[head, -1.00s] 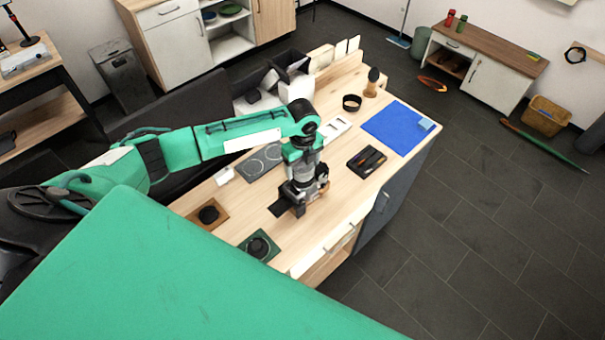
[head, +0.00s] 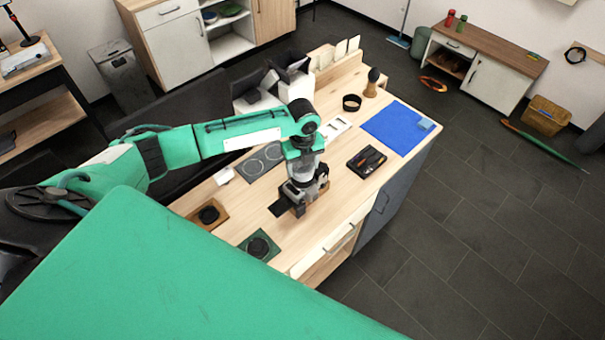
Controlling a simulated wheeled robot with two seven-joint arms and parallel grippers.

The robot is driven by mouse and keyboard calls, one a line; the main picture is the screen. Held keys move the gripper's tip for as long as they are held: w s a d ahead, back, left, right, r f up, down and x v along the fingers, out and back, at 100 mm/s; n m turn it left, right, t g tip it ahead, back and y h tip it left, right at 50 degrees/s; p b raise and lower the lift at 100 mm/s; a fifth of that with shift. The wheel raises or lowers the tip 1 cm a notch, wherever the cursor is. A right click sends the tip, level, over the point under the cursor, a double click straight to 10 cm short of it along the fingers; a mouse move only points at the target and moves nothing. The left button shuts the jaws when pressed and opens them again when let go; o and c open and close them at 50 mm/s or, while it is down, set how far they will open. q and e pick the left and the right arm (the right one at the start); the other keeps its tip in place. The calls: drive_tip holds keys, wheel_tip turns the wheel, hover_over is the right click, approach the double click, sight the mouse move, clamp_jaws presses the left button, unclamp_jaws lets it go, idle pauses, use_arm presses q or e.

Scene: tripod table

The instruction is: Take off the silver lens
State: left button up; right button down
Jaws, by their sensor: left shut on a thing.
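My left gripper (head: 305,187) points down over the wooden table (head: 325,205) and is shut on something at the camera. The fingers largely cover what they hold. It looks like the silver lens, but its outline is too small and covered to make out. The dark camera (head: 295,207) shows only in part, below and in front of the fingers. A dark flat piece (head: 279,209) sticks out to its left. I cannot tell whether the lens is seated on the camera or apart from it. My right gripper is not in view.
Left of the gripper lie a grey pad with two rings (head: 262,161), a brown pad (head: 221,218) and a green pad (head: 270,251), the last two with black round pieces.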

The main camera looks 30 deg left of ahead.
use_arm(q)
drive_tip(key=shift+n, duration=1.2)
drive_tip(key=shift+n, duration=1.5)
drive_tip(key=shift+n, duration=1.5)
drive_tip(key=shift+n, duration=1.5)
